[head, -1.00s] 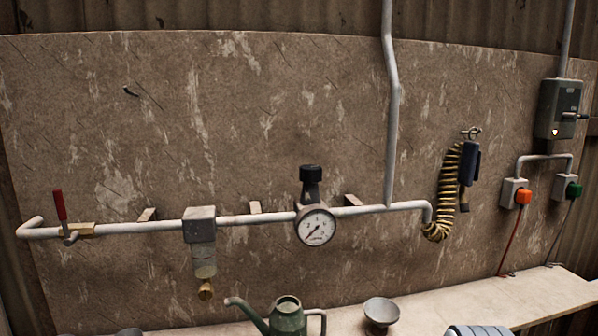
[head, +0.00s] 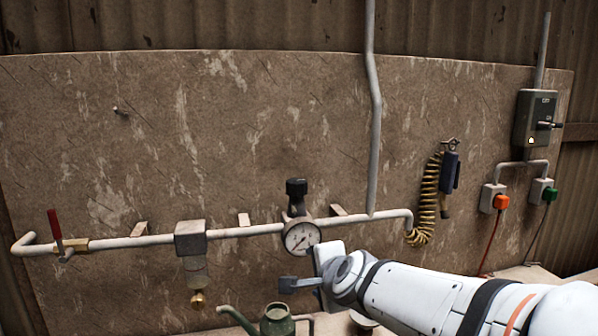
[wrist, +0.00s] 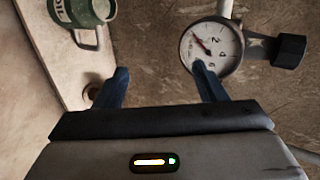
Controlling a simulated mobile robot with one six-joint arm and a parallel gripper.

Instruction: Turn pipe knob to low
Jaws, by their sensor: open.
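The pipe knob (head: 296,187) is a black cap on top of the regulator, above the round white gauge (head: 301,237), on the grey pipe (head: 137,242). In the wrist view the knob (wrist: 290,50) lies at the upper right, to the right of the gauge (wrist: 211,47). My gripper (head: 285,285) is below the gauge in the head view, apart from the knob. Its two blue fingers (wrist: 161,70) are spread with nothing between them. The right finger overlaps the gauge's lower edge in the wrist view. The knob's setting marks are too small to read.
A green watering can (head: 276,322) stands on the bench below the pipe. A red-handled valve (head: 56,230) is at the pipe's left end. A coiled yellow hose (head: 425,205) hangs right of the gauge. The wall around the knob is clear.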

